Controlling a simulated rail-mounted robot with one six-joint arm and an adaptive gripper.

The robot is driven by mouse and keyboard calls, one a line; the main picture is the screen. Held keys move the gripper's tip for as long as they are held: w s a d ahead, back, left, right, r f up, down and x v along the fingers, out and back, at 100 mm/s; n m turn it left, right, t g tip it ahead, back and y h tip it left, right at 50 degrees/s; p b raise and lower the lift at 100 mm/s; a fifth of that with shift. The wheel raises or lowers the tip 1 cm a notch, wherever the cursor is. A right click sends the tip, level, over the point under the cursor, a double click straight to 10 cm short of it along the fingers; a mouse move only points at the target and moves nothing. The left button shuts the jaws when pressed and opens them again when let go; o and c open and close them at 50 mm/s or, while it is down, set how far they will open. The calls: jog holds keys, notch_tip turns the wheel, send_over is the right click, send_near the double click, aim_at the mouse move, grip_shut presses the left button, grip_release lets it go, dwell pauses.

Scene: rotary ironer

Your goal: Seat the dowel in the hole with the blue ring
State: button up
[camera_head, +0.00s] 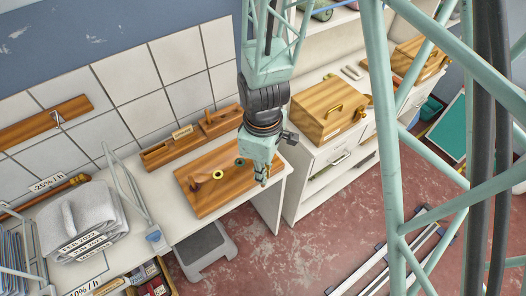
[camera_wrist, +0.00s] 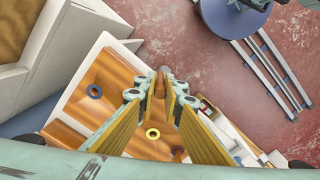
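A wooden board (camera_head: 222,195) lies on the white counter. In the head view, the yellow ring (camera_head: 218,175) sits between a brown knob-like thing (camera_head: 196,187) and a darker ring (camera_head: 240,162). My gripper (camera_head: 263,180) is over the board's right end.
A wooden rack (camera_head: 190,143) stands behind the board. A wooden box (camera_head: 328,108) stands on the cabinet to the right. Folded grey cloths (camera_head: 82,222) and a wire stand (camera_head: 130,195) are at the left. Red floor lies beyond the counter edge.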

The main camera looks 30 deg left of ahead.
dwell(0.4)
jog(key=w+a+f+p, duration=0.1)
jog(key=w+a+p, duration=0.1)
jog(key=w+a, duration=0.7)
jog(key=w, duration=0.3)
jog(key=shift+w+a+f, duration=0.25)
jog(key=shift+w+a, duration=0.05)
jog(key=shift+w, duration=0.1)
jog(key=shift+f, duration=0.1)
jog(key=shift+f+p, duration=0.55)
jog(key=shift+f, duration=1.1)
jog(key=shift+f, duration=0.15)
jog(key=shift+o, duration=1.4)
jog(key=o, duration=0.4)
jog(key=shift+c, duration=0.2)
